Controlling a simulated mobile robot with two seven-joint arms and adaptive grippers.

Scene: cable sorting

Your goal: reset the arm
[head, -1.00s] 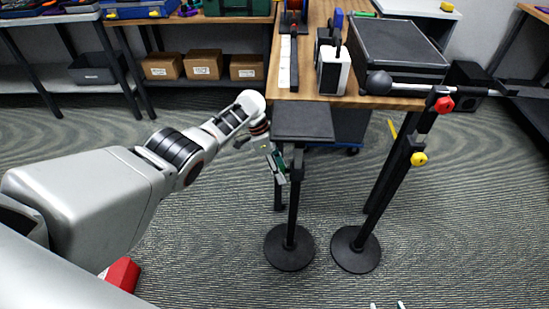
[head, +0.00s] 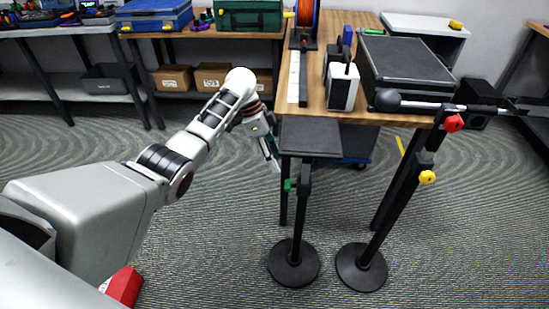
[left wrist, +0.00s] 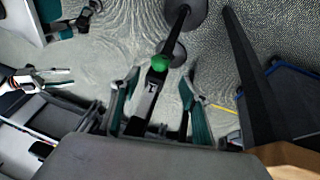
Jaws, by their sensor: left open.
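My left arm reaches in from the left in the head view. My left gripper (head: 273,157) points down beside the left edge of a small black platform (head: 312,140). In the left wrist view its two grey-and-green fingers (left wrist: 158,92) stand apart, with nothing held between them. A stand post with a green knob (left wrist: 160,63) shows behind the gap; I cannot tell how near it is. The platform's dark top (left wrist: 150,160) fills the bottom of that view. A two-fingered shape, perhaps my right gripper (left wrist: 66,78), shows at the left edge there; its state is unclear.
The wooden table (head: 313,70) carries a black-and-white device (head: 342,88), a large dark case (head: 408,62) and an orange spool (head: 305,22). Two round stand bases (head: 293,265) (head: 361,268) rest on the floor.

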